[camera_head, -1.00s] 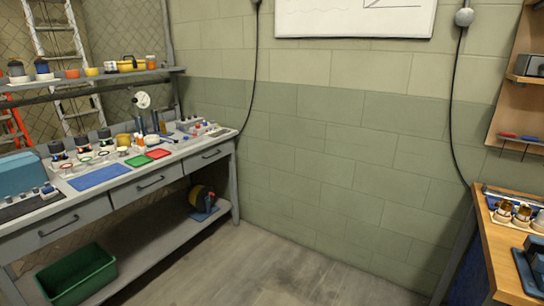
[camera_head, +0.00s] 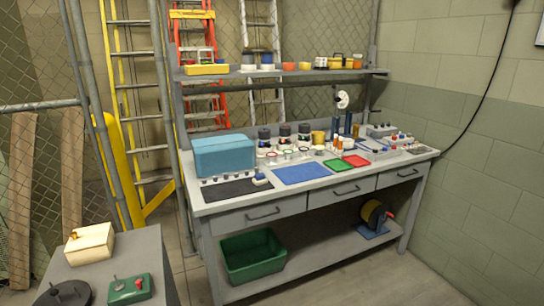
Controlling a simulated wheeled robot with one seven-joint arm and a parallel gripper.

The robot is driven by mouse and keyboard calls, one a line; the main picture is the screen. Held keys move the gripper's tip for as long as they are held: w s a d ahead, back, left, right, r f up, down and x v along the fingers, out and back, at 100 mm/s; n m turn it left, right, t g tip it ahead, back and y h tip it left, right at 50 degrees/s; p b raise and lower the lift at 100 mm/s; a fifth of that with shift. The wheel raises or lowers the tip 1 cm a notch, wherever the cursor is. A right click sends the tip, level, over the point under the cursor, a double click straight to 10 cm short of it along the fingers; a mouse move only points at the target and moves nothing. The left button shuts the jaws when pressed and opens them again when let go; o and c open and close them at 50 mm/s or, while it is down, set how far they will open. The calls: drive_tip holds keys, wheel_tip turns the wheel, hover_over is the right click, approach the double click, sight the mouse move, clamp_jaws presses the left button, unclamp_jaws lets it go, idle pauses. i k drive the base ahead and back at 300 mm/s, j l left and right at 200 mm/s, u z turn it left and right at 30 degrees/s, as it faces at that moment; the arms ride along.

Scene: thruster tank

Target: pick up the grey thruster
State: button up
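I cannot single out a grey thruster for sure in this view. A dark grey round thing (camera_head: 64,293) lies on a grey stand (camera_head: 150,262) at the lower left, cut off by the bottom edge, so I cannot tell what it is. Small grey fittings (camera_head: 382,130) sit at the right end of the workbench (camera_head: 345,207), too small to make out. My gripper is not in view.
The bench also holds a blue box (camera_head: 224,156), a blue mat (camera_head: 302,172) and several jars. A green bin (camera_head: 252,256) and a yellow reel (camera_head: 374,216) are on its lower shelf. A cream box (camera_head: 90,244) and a green switch box (camera_head: 130,289) share the grey stand.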

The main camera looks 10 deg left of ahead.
sight(248, 56)
drive_tip(key=i+j+u, duration=0.1)
drive_tip(key=i+u, duration=0.15)
drive_tip(key=i, duration=0.3)
drive_tip(key=i+u, duration=0.25)
drive_tip(key=i, duration=1.4)
